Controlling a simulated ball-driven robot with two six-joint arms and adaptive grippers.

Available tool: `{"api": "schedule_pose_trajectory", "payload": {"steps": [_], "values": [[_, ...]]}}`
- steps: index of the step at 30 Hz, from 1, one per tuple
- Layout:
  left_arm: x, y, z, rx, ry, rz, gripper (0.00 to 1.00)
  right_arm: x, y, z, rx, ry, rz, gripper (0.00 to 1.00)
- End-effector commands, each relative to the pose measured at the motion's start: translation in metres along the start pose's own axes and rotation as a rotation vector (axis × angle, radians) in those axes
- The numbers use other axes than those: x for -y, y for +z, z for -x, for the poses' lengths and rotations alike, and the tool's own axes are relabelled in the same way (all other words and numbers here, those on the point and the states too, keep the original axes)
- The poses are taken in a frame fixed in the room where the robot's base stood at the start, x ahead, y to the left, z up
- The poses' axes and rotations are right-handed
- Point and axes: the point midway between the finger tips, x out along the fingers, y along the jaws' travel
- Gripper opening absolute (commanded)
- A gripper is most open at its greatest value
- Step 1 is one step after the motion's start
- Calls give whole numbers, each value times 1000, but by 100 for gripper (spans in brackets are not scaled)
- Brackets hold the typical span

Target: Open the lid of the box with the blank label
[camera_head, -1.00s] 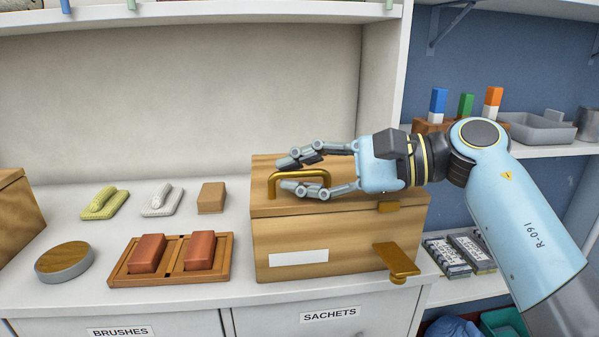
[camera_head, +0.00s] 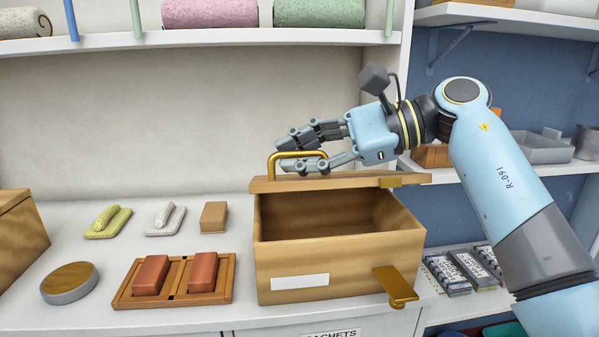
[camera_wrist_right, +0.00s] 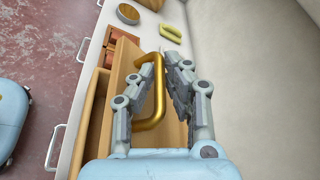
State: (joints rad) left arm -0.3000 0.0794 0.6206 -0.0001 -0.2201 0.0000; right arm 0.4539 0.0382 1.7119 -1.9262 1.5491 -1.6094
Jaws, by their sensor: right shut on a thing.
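The wooden box (camera_head: 340,270) with a blank white label (camera_head: 300,282) stands on the white counter. Its lid (camera_head: 350,181) is raised at the front, and the dark inside shows below it. My right gripper (camera_head: 305,151) is shut on the brass lid handle (camera_head: 279,163). In the right wrist view the handle (camera_wrist_right: 157,95) lies at the fingers of my right gripper (camera_wrist_right: 166,85). A brass latch (camera_head: 396,287) hangs open at the box front. My left gripper is not in view.
Another wooden box (camera_head: 20,230) stands at the far left.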

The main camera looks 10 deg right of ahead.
Motion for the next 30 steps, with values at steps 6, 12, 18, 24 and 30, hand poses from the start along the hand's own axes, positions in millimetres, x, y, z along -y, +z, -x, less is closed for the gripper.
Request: {"api": "schedule_pose_trajectory", "payload": {"steps": [6, 12, 18, 24, 30], "values": [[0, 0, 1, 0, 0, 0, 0, 25, 6, 2, 1, 53, -125, 0], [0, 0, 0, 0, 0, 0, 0, 38, 7, 3, 1, 84, -202, 0], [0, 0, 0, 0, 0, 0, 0, 44, 8, 3, 1, 97, -235, 0], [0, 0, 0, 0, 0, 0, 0, 44, 8, 3, 1, 99, -241, 0], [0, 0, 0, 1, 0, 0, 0, 44, 8, 3, 1, 99, -240, 12]]}}
